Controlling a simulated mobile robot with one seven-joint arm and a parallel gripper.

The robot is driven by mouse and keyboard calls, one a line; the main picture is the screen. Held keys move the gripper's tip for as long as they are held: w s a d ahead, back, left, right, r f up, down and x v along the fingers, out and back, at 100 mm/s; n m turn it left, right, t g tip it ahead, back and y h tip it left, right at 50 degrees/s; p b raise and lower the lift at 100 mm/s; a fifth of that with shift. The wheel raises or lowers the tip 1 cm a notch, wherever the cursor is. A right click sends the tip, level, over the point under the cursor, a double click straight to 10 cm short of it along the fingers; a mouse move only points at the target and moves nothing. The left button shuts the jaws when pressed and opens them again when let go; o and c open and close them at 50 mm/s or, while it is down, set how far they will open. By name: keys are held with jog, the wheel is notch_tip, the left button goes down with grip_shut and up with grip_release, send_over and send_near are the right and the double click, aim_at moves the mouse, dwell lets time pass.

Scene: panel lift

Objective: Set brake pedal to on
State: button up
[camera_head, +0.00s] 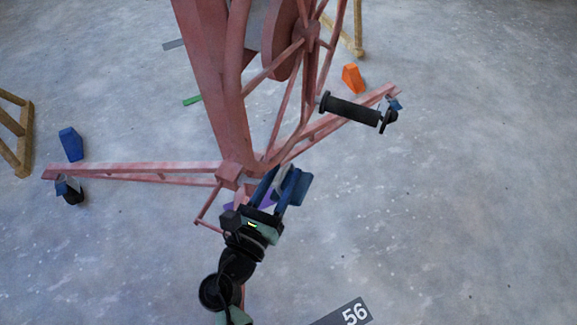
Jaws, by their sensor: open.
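My gripper (282,178) is in the lower middle, beside the central hub of the red lift frame (230,172). Its dark blue fingers are spread apart. A small grey piece shows between or just behind the fingers; I cannot tell whether it belongs to the lift or whether they touch it. The left leg of the lift ends in a black caster (73,197) with a small blue-grey tab (62,187) beside it, which looks like a brake pedal. Another blue tab (395,104) shows at the far right leg's end. Pedal positions cannot be told.
A black crank handle (350,109) sticks out to the right of the mast. Blue (71,144) and orange (352,78) blocks stand on the floor. A wooden frame (16,135) is at the left edge. A "56" plate (350,314) lies in front. The right floor is clear.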

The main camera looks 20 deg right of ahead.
aim_at(287, 165)
jog(key=shift+b+x, duration=0.4)
jog(key=shift+x, duration=1.25)
grip_shut()
jog(key=shift+a, duration=0.1)
jog(key=shift+w+a, duration=0.1)
